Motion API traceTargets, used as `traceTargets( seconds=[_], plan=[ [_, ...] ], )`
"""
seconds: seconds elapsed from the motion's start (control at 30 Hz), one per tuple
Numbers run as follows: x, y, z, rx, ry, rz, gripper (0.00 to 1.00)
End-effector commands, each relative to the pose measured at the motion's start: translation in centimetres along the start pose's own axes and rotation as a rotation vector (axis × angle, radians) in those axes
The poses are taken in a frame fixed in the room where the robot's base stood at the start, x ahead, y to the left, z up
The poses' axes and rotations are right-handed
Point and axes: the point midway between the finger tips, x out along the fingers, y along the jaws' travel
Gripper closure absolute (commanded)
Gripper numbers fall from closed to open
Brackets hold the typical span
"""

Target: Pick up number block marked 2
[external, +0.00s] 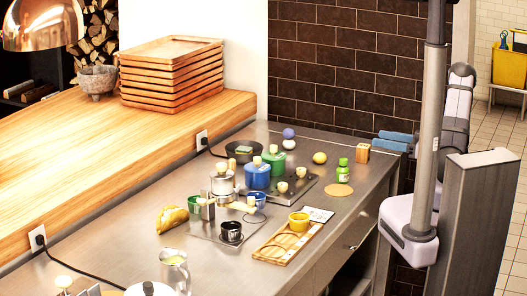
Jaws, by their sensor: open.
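A small wooden block (362,153) stands on the steel counter near its back right end. It may be the number block, but I cannot read a 2 or any other mark on it at this size. My arm rises at the right side and runs out of the top of the picture.
Pots, including a blue pot (257,175), crowd the middle. A wooden tray (272,252) holds a yellow cup (299,221). A yellow lemon-like ball (319,157) lies left of the block.

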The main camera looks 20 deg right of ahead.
Motion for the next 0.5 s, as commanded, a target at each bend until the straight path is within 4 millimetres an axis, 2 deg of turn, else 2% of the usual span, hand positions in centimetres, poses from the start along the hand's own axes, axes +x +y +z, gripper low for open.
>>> traceTargets(
  seconds=[0.03,0.2,0.33,0.5],
  plan=[
    [0.0,0.0,1.3,0.004,0.000,0.000,0.47],
    [0.0,0.1,3.9,-0.001,-0.001,0.001,0.47],
    [0.1,0.1,4.6,-0.002,-0.001,0.002,0.47],
    [0.4,0.1,4.5,-0.004,-0.001,0.001,0.47]
  ],
)
